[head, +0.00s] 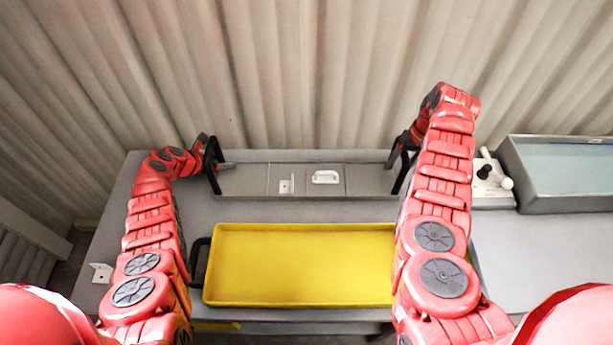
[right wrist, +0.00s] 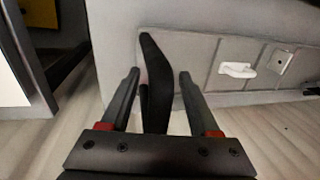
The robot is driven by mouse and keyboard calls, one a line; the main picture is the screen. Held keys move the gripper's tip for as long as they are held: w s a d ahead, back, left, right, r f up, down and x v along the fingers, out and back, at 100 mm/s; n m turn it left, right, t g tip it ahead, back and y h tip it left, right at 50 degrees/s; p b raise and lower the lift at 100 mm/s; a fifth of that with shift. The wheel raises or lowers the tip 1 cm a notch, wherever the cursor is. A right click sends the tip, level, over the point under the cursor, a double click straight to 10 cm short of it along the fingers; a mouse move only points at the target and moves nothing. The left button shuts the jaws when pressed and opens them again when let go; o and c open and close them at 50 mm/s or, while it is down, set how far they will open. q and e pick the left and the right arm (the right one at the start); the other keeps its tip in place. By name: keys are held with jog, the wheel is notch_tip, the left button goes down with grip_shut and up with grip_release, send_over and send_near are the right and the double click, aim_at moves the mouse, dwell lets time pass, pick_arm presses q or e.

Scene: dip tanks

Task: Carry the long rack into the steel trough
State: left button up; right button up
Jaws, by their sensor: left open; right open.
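The long grey rack (head: 375,180) lies along the back of the grey table, with a black upright handle at each end. Its compartments hold a white bracket (head: 286,187) and a white pull handle (head: 325,177). The steel trough (head: 533,197), with a pale blue-green surface inside, stands at the right. My left gripper (head: 212,164) is open at the rack's left handle; its fingertips are hard to make out. My right gripper (head: 403,150) is open at the right handle (head: 402,178). In the right wrist view that black handle (right wrist: 155,85) stands between the open fingers.
A yellow tray (head: 300,298) with a black side handle lies in front of the rack, between my arms. A white fixture with a black knob (head: 490,185) stands between the rack and the trough. A white bracket (head: 101,272) is at the table's left. A corrugated wall closes the back.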

pick_arm(q)
grip_shut()
pick_arm(e)
grip_shut()
pick_arm(q)
jog(key=shift+s, duration=0.15)
pick_arm(e)
jog(key=shift+s, duration=0.1)
